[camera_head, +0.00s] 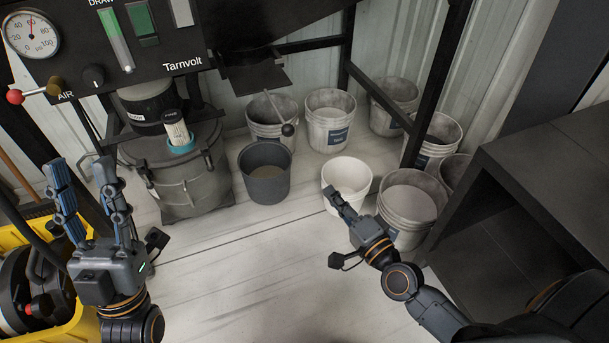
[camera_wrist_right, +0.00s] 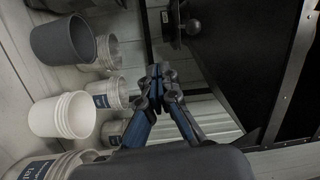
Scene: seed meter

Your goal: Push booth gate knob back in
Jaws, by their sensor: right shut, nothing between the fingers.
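A dark ball knob (camera_head: 287,129) sits on the end of a thin rod that sticks out from a dark plate (camera_head: 258,80) below the black machine. It looks like the gate knob, and the rod stands out from the plate. A dark ball also shows near the top of the right wrist view (camera_wrist_right: 193,27), beyond the fingertips. My right gripper (camera_head: 336,197) is shut and empty, to the right of and nearer than the knob, apart from it. Its closed fingers show in the right wrist view (camera_wrist_right: 156,75). My left gripper (camera_head: 82,180) is open and empty at the left.
Several white buckets (camera_head: 330,120) stand by the wall. A dark bucket (camera_head: 265,172) stands below the knob. A black panel (camera_head: 150,60) with gauge and red-knobbed air lever (camera_head: 32,92) is at upper left. A dark cabinet (camera_head: 545,140) stands right. The front floor is clear.

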